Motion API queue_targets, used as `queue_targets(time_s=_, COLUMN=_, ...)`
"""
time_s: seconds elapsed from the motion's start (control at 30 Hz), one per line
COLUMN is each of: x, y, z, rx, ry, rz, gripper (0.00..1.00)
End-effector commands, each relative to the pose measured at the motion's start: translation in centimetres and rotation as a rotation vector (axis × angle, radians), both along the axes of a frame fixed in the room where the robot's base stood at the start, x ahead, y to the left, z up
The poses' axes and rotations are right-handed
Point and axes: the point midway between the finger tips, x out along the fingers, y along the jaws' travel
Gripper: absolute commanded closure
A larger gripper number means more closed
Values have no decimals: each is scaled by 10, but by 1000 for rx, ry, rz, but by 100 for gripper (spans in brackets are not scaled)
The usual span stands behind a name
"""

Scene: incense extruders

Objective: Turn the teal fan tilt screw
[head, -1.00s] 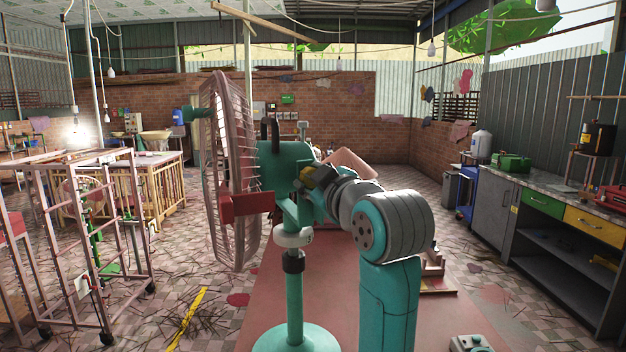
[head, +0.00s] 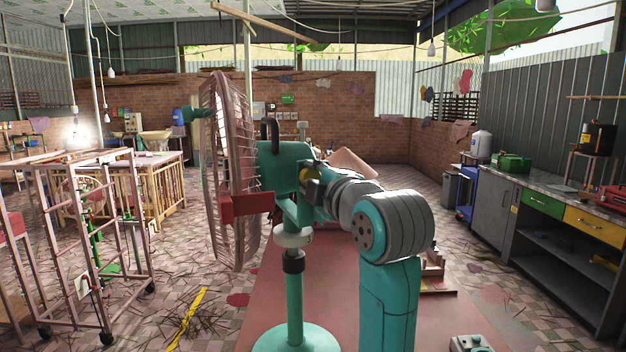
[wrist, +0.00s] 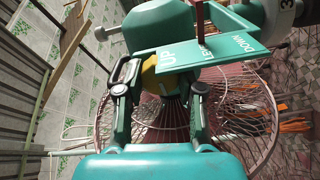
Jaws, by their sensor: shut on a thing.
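The teal fan (head: 283,165) stands on a round teal base, with its pink wire cage facing left. My gripper (head: 314,183) is at the right side of the fan's head in the head view. It is shut on the tilt screw, whose yellow knob (wrist: 148,76) shows between my gripper's fingers (wrist: 164,84) in the wrist view. The fingers hide much of the knob. A teal plate (wrist: 205,52) marked UP and DOWN lies just beyond the fingers and partly covers the view of the screw.
The fan cage (wrist: 245,110) is close behind the screw in the wrist view. A pink rack (head: 95,230) stands at left, and a grey workbench (head: 545,215) with drawers at right. A control box (head: 470,343) shows at the bottom.

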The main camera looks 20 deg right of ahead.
Motion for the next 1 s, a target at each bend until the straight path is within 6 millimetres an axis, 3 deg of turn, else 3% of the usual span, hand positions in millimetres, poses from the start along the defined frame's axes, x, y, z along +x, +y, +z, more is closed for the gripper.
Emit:
queue_targets(time_s=0.53, x=0, y=1, z=-1, rx=-22, ry=0, rz=1, gripper=98)
queue_targets(time_s=0.57, x=0, y=1, z=-1, rx=-22, ry=0, rz=1, gripper=55)
queue_targets(time_s=0.63, x=0, y=1, z=-1, rx=-21, ry=0, rz=1, gripper=38)
queue_targets(time_s=1.0, x=-3, y=0, z=0, rx=-21, ry=-2, rz=0, gripper=37)
